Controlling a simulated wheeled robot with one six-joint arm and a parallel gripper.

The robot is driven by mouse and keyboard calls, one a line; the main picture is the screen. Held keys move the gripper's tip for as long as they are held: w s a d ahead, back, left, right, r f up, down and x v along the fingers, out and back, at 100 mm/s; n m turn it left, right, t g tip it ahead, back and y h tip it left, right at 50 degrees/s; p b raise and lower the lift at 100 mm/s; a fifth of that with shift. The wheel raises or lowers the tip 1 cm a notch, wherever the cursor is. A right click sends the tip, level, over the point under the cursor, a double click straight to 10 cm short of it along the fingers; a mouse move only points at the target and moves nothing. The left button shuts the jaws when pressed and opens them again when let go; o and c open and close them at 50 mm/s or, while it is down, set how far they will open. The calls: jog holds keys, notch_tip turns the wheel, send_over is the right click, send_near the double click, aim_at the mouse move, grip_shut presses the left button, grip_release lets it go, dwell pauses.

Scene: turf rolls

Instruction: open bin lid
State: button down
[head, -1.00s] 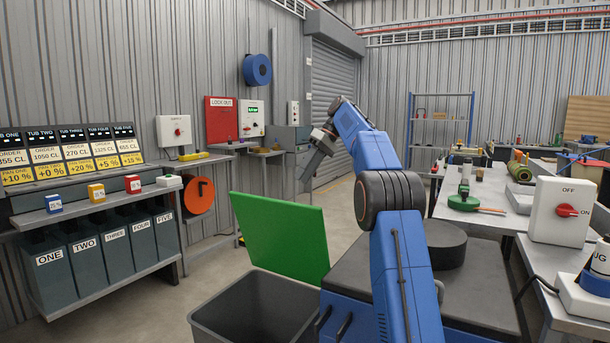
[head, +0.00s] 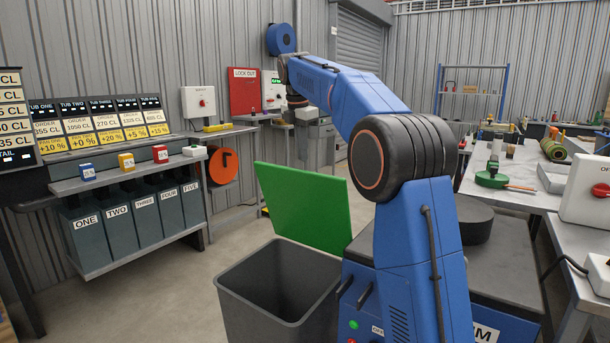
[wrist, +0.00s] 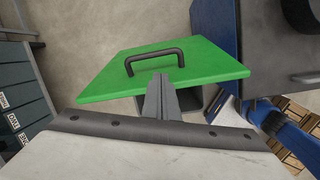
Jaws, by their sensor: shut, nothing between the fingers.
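The dark grey bin (head: 270,300) stands on the floor at the lower middle of the head view, its mouth uncovered. Its green lid (head: 305,205) stands raised and tilted at the bin's far side. The lid (wrist: 205,65) fills the middle of the wrist view, with a black bar handle (wrist: 154,54) on its face. My gripper (wrist: 165,78) is shut and empty. Its fingers overlap the lid's lower edge in the wrist view, just below the handle; contact cannot be told. In the head view the gripper is small and dark at the arm's far end, hard to make out.
A shelf of dark numbered tubs (head: 120,230) stands at the left, with coloured blocks on top. A workbench (head: 530,180) with tools and a white switch box (head: 590,190) is at the right. Open concrete floor lies left of the bin.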

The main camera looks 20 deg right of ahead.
aim_at(304, 174)
jog(key=a+n, duration=0.1)
jog(key=n, duration=0.1)
jog(key=s+r+n+h, duration=0.1)
jog(key=shift+a+r+n+t+h, duration=0.1)
jog(key=shift+a+n+t+h, duration=0.2)
jog(key=shift+a+n+t, duration=0.1)
jog(key=x, duration=0.9)
jog(key=shift+d+f, duration=0.15)
jog(key=shift+f, duration=0.2)
jog(key=shift+w+d, duration=0.1)
jog(key=w+d, duration=0.5)
jog(key=d, duration=0.2)
jog(key=shift+w+d+r+g+y, duration=0.25)
jog(key=shift+w+r+g+y, duration=0.05)
jog(key=shift+r+y, duration=0.1)
jog(key=v, duration=1.7)
jog(key=shift+r, duration=0.15)
